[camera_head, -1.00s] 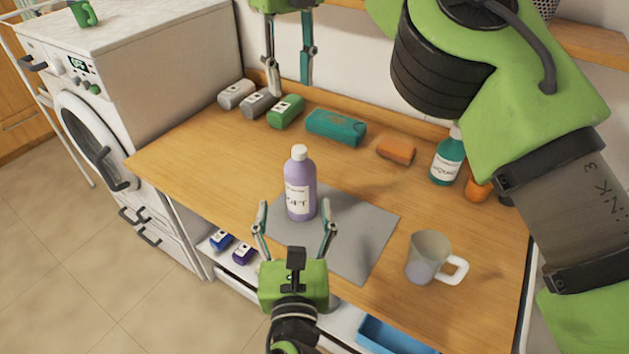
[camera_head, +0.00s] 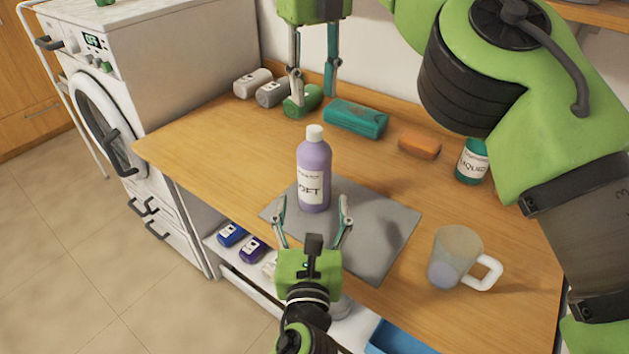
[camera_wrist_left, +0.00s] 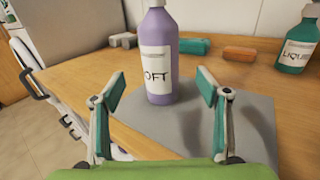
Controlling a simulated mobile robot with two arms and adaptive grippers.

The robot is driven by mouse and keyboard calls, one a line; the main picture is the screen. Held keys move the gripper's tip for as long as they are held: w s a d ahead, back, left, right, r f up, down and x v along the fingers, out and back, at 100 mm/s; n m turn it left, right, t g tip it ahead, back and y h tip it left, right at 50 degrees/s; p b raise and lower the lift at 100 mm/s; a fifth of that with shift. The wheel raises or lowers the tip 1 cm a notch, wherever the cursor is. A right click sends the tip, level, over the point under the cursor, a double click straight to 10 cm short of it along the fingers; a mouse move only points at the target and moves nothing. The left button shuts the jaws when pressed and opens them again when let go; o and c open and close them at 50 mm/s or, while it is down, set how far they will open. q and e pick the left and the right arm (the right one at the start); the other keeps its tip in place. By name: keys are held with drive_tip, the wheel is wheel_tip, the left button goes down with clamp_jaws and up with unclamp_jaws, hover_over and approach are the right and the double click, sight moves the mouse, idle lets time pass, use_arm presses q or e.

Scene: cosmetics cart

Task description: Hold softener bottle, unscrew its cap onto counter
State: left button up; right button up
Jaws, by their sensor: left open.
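The lilac softener bottle (camera_head: 314,176) stands upright on the grey mat (camera_head: 385,228), with its white cap (camera_head: 314,133) on. It also shows in the left wrist view (camera_wrist_left: 157,50), where its top is cut off. My left gripper (camera_head: 312,208) is open in front of the bottle; in the wrist view its fingers (camera_wrist_left: 158,95) are spread to either side of the bottle, short of it and not touching. My right gripper (camera_head: 313,84) hangs from above, behind and above the bottle, its two fingers apart with nothing between them.
A clear mug (camera_head: 453,262) stands right of the mat. A washing machine (camera_head: 165,75) is left. The counter's left part is clear.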

sight(315, 172)
use_arm(q)
drive_tip(key=w, duration=1)
drive_tip(key=shift+w+d, duration=0.2)
use_arm(e)
drive_tip(key=shift+w, duration=0.1)
use_arm(q)
clamp_jaws()
use_arm(e)
drive_tip(key=m, duration=1.8)
drive_tip(key=shift+f, duration=4.05)
